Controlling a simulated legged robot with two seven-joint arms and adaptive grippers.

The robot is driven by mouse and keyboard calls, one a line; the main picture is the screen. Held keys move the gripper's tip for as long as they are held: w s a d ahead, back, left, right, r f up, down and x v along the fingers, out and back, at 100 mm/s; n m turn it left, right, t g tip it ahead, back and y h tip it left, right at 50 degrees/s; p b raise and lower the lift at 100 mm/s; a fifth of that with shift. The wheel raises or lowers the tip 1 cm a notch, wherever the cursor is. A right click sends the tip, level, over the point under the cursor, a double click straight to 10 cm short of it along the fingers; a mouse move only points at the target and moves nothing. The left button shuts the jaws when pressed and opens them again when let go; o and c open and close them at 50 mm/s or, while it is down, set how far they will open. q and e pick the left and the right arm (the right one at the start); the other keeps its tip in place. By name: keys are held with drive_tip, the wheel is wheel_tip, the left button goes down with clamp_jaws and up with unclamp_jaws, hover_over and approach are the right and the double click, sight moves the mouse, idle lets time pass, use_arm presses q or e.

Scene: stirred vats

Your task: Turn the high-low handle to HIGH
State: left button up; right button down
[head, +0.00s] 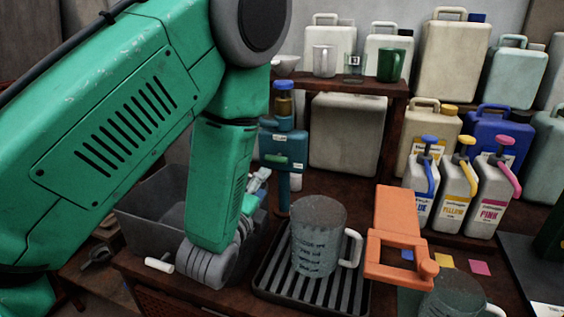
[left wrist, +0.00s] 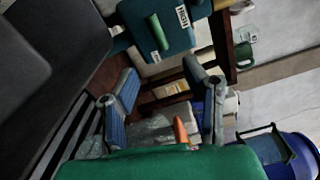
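A teal control box (head: 284,146) with small white labels stands on a post behind the glass vat (head: 320,238). In the left wrist view the box (left wrist: 165,25) shows closer and tilted, with a label reading HIGH (left wrist: 183,17). A green bar (left wrist: 158,32), which looks like the handle, lies beside a second label too small to read. My left gripper (left wrist: 165,92) has its fingers apart with nothing between them, short of the box. My right gripper is in neither view.
The vat stands on a slatted tray (head: 262,287). An orange bracket (head: 397,225) stands to its right and a dark crate (head: 150,215) to its left. Pump bottles (head: 458,195) stand at the right. A shelf (head: 345,84) behind holds mugs.

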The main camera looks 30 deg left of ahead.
sight(278, 161)
use_arm(q)
drive_tip(key=x, duration=1.2)
drive_tip(key=shift+a, duration=0.1)
drive_tip(key=shift+w+a+f, duration=0.1)
drive_tip(key=shift+a+f, duration=0.1)
drive_tip(key=shift+a, duration=0.5)
clamp_jaws()
drive_tip(key=shift+d+f, duration=0.1)
drive_tip(key=shift+d, duration=0.3)
